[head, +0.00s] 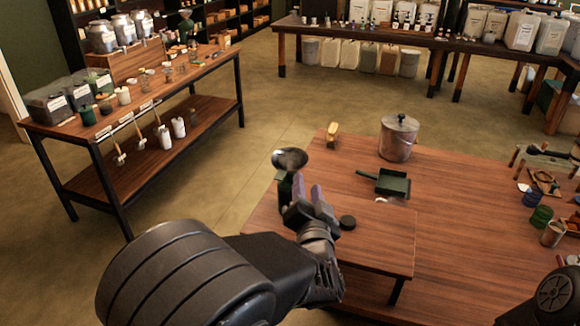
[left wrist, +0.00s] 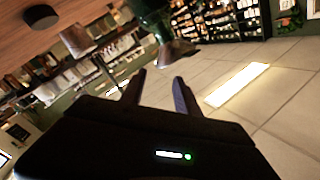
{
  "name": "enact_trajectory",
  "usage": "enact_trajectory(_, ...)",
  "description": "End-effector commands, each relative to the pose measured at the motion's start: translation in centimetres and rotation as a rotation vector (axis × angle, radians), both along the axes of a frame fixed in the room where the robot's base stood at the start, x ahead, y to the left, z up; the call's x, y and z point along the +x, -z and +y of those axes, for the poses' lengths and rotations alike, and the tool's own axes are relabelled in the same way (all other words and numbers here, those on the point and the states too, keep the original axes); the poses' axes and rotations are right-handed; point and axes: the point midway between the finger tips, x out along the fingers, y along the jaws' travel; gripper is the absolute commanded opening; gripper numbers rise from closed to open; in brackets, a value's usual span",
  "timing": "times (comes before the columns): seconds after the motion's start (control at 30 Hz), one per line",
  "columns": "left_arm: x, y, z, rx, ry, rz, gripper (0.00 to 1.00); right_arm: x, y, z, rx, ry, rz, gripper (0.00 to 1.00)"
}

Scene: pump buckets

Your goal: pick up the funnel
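The funnel (head: 290,158) is a grey metal cone, mouth up, at the top of a dark green bottle (head: 285,188) at the left edge of the near wooden table. My left gripper (head: 308,190) is just right of the bottle and below the funnel's rim, its fingers pointing up in the picture. In the left wrist view, which is tilted, its two fingers (left wrist: 158,88) are apart with nothing between them. The funnel (left wrist: 177,54) and the green bottle (left wrist: 150,18) show beyond the fingertips there. My right gripper is out of view.
A green dustpan (head: 392,183), a lidded metal bucket (head: 398,140) and a brush (head: 333,132) are farther back. Green stacked pieces (head: 541,215) and a can (head: 552,234) stand at right. The table's middle right is clear.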

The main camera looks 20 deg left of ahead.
Motion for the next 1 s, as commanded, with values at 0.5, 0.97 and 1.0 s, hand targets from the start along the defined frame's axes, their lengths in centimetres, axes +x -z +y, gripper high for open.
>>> enact_trajectory(0.5, 5.3, 0.0, 1.7, 0.001, 0.000, 0.000, 0.38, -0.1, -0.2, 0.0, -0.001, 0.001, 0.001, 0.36)
enact_trajectory(0.97, 7.6, -0.1, 2.6, 0.003, -0.003, 0.000, 0.38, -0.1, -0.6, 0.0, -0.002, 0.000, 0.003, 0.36)
enact_trajectory(1.0, 8.2, -0.1, 2.8, 0.003, -0.003, 0.000, 0.38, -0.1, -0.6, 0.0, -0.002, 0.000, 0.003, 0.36)
